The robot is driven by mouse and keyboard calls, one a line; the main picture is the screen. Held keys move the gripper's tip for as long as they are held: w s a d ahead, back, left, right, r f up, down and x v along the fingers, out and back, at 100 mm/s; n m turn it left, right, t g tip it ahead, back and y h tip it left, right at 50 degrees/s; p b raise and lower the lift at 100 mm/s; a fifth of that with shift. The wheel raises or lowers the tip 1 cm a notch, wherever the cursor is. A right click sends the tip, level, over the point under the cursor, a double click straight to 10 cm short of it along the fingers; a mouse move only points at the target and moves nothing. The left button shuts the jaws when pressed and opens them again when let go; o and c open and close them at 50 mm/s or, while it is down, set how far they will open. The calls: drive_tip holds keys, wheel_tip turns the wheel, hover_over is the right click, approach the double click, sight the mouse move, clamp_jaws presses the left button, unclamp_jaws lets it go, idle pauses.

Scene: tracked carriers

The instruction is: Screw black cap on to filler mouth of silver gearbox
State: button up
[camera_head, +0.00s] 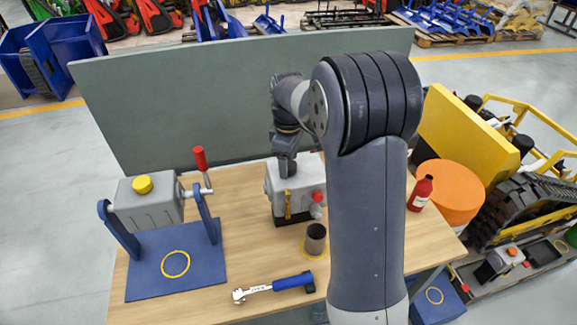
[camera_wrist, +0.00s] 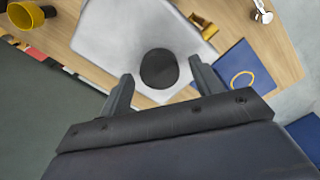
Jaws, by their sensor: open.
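The silver gearbox (camera_head: 274,190) stands on the wooden table, partly hidden behind my arm. It has a brass fitting and a red knob on its front. In the wrist view its pale top (camera_wrist: 112,42) fills the middle. The round black cap (camera_wrist: 159,66) shows over that top, between my two fingers. I cannot tell whether it is seated on the filler mouth, which is hidden. My gripper (camera_head: 286,168) points down at the gearbox top. In the wrist view my gripper (camera_wrist: 161,75) is open, with gaps between the cap and both fingers.
A grey box with a yellow cap (camera_head: 142,184) and red-handled crank hangs on a blue stand (camera_head: 150,280) at the left. A dark cylinder (camera_head: 316,238), a blue-handled tool (camera_head: 292,282) and a red bottle (camera_head: 421,192) stand or lie nearby. A grey panel (camera_head: 180,110) rises behind.

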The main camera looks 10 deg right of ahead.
drive_tip(key=n, duration=0.6)
drive_tip(key=shift+n, duration=0.3)
drive_tip(key=shift+c, duration=0.3)
drive_tip(key=c, duration=0.7)
drive_tip(key=m, duration=0.7)
drive_tip(key=shift+m, duration=1.4)
drive_tip(key=m, duration=0.9)
drive_tip(key=shift+m, duration=0.4)
